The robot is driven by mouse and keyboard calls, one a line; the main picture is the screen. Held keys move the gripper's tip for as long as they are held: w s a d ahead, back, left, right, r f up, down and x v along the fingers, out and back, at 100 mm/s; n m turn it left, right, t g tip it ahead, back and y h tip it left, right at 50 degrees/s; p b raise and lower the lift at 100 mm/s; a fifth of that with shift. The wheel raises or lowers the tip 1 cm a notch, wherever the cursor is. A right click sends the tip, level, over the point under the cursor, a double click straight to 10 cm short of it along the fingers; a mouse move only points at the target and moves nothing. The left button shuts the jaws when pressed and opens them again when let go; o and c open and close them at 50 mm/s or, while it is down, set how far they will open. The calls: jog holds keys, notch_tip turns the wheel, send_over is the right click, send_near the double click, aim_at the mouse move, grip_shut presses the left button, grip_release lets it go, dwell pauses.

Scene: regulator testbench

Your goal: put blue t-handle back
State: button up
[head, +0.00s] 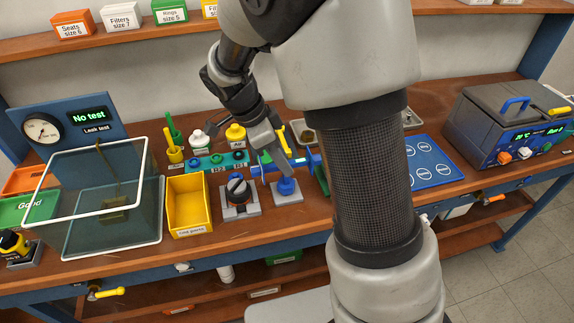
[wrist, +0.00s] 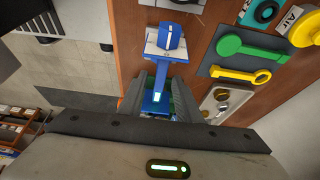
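A blue tool, which looks like the blue t-handle (wrist: 155,103), is between the fingers of my gripper (wrist: 158,108) in the wrist view. The fingers lie close on both sides of it, and it has a small bright mark. In the head view my gripper (head: 284,168) points down over the bench, with blue parts (head: 306,161) beside it. A blue part on a grey base (wrist: 172,40) stands just beyond the held tool in the wrist view; this base (head: 287,197) also shows in front of my gripper in the head view. The tool's far end is hard to separate from it.
A green tool (wrist: 240,46) and a yellow tool (wrist: 240,75) lie on a dark holder. A blue mat (head: 430,160) and a test box (head: 510,120) are at right.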

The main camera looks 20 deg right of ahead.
jog(key=v, duration=0.7)
jog(key=shift+a+r, duration=0.2)
jog(key=shift+r, duration=0.5)
jog(key=s+d+r+n+t+y, duration=0.2)
jog(key=s+r+n, duration=0.2)
jog(key=s+n, duration=0.5)
jog(key=s+d+r+n+t+y, duration=0.2)
jog(key=s+r+n, duration=0.3)
jog(key=s+n, duration=0.4)
jog(key=shift+s+t+y, duration=0.2)
jog(key=shift+t+y, duration=0.1)
jog(key=shift+t, duration=0.5)
jog(key=shift+d, duration=0.1)
